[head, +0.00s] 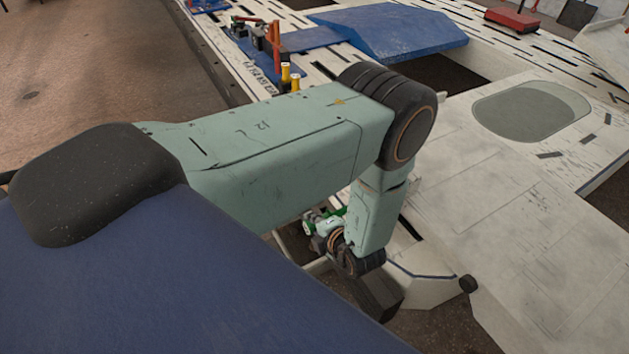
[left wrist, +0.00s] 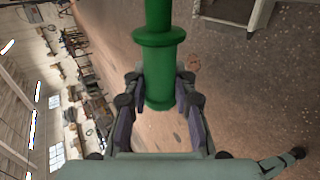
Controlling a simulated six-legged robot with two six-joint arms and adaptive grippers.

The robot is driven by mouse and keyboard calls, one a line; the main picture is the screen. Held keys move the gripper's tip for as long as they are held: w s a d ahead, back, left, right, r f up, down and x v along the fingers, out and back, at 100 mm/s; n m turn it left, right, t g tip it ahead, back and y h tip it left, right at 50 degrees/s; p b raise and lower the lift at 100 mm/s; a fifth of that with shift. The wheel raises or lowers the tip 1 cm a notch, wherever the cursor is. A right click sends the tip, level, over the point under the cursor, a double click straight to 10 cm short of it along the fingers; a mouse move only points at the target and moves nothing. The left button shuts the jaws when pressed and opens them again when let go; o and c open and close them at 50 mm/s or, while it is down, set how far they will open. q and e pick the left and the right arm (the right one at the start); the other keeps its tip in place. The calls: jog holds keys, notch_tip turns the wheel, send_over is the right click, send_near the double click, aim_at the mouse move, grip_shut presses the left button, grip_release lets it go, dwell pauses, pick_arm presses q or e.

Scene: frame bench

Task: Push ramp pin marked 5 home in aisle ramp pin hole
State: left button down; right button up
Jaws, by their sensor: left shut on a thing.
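A green pin (left wrist: 159,60) with a round collar fills the middle of the left wrist view. My left gripper (left wrist: 160,85) is shut on it, one finger on each side below the collar. No number shows on the pin. In the head view my left gripper (head: 322,232) is low in the middle, partly behind my own arm, with a small bit of green beside it. The aisle ramp pin hole cannot be made out in either view. My right gripper is not in view.
A white slotted frame (head: 520,70) runs across the back and right. On it are a blue ramp-shaped block (head: 392,30), yellow pins (head: 285,73), orange-handled tools (head: 275,40) and a red box (head: 510,20). An oval grey-green patch (head: 530,110) lies at right. Brown floor (head: 90,60) is open at left.

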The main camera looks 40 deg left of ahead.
aim_at(335, 213)
pick_arm(q)
jog(key=shift+w+d+b, duration=0.25)
jog(key=shift+w+b, duration=0.15)
jog(key=shift+w, duration=0.2)
jog(key=shift+w+d+b, duration=0.3)
jog(key=shift+w+b, duration=0.05)
jog(key=shift+w, duration=0.35)
jog(key=shift+w+d+b, duration=0.25)
jog(key=shift+w+b, duration=0.1)
jog(key=shift+w, duration=0.35)
jog(key=shift+w+d+b, duration=0.3)
jog(key=shift+w+b, duration=0.05)
jog(key=shift+w, duration=0.35)
jog(key=shift+r+p, duration=0.1)
jog(key=shift+p, duration=0.2)
jog(key=w+d+b, duration=0.3)
jog(key=w+b, duration=0.2)
jog(key=w, duration=0.2)
jog(key=shift+w, duration=0.2)
dwell(2.8)
jog(key=c, duration=1)
grip_release()
